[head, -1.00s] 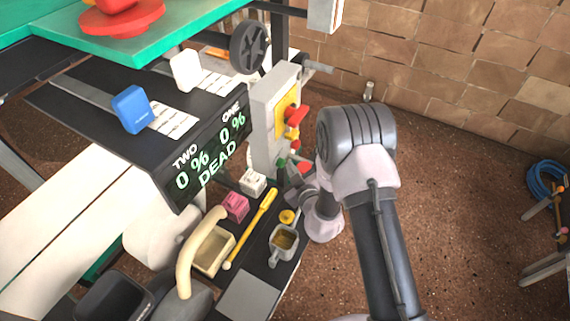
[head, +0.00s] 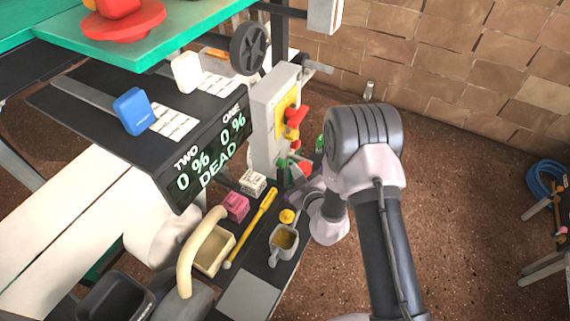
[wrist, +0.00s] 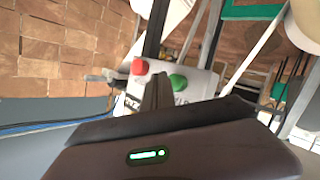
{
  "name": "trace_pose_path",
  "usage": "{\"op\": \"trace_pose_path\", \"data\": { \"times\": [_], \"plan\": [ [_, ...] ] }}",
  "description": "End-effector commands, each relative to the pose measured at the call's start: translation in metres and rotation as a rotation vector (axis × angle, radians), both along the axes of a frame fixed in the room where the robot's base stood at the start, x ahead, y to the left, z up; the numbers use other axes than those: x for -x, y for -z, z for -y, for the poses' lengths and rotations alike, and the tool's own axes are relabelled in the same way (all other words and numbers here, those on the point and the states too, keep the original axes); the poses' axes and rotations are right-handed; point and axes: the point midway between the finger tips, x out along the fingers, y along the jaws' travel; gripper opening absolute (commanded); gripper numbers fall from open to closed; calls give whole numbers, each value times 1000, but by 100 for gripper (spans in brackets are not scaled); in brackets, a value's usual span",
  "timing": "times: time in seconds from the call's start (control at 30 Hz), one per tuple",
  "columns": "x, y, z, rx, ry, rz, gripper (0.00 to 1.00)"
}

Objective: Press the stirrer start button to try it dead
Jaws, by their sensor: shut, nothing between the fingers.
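In the wrist view, a green button (wrist: 178,82) and a red button (wrist: 139,67) stand on a pale grey box (wrist: 202,84). The lettering below them is partly hidden by my gripper. My gripper (wrist: 157,80) is shut and empty, its dark fingertips pointing between the two buttons, nearer the green one in the picture. I cannot tell whether it touches the box. In the head view my arm hides most of the gripper. A black display (head: 207,160) there reads TWO 0 %, ONE 0 %, DEAD.
A grey box (head: 263,135) with a red handle (head: 296,117) on a yellow plate stands left of my arm. A grey mug (head: 283,243), a yellow tool (head: 250,228), a pink block (head: 236,207) and a white block (head: 253,182) lie on the dark bench. Open floor lies right.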

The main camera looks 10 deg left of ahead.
Motion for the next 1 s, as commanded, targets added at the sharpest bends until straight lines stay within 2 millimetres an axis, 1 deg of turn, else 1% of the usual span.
{"op": "trace_pose_path", "data": {
  "times": [0.23,0.7,0.8,1.0],
  "plan": [
    [1,0,2,1,0,-1,0],
    [16,0,44,0,1,-2,0],
    [17,1,47,1,0,-1,0],
    [17,1,47,0,0,-1,0]
  ]
}}
